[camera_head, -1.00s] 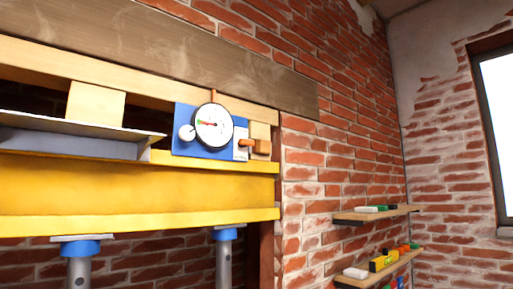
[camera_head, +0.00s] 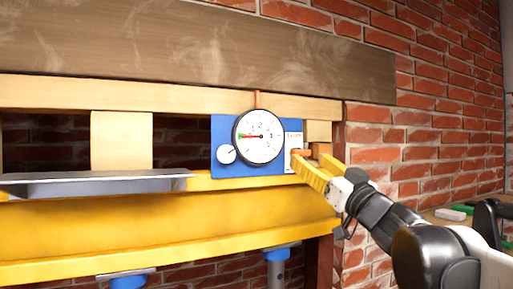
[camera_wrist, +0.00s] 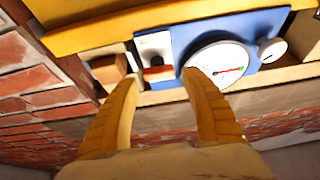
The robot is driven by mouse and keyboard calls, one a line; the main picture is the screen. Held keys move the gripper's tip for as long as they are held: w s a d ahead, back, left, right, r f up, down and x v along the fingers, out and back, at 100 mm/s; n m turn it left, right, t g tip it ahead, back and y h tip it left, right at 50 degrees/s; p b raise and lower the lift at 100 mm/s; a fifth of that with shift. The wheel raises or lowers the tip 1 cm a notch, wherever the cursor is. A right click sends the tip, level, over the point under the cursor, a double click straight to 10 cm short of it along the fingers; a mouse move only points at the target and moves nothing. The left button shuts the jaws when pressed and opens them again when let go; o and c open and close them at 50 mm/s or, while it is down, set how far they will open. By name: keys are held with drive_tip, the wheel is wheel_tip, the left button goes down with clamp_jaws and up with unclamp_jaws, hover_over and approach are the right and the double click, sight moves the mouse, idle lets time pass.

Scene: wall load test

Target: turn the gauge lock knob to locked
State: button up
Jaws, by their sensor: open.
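The gauge (camera_head: 258,137) is a round white dial on a blue panel (camera_head: 222,168), with a small white disc at its lower left. Right of the dial is a pale plate (camera_head: 293,126) with small markings, too small to read. The lock knob (camera_wrist: 158,73), an orange-red bar, lies roughly level across this plate in the wrist view; in the head view it is partly hidden by my fingers. My gripper (camera_head: 313,165) has its yellow fingers open before the plate. In the wrist view, the open fingertips (camera_wrist: 162,80) lie either side of the knob; contact cannot be told.
A wooden block (camera_head: 320,150) sits close right of the knob. A yellow beam (camera_head: 150,230) runs below the panel, and a dark wooden plank (camera_head: 200,50) above it. A shelf (camera_head: 440,215) with small items is at the right, behind my arm.

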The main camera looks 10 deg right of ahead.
sight(303, 154)
drive_tip(key=p+x, duration=0.1)
drive_tip(key=x, duration=0.4)
drive_tip(key=shift+w, duration=0.1)
drive_tip(key=shift+c, duration=0.2)
drive_tip(key=c, duration=0.8)
drive_tip(key=shift+c, duration=0.3)
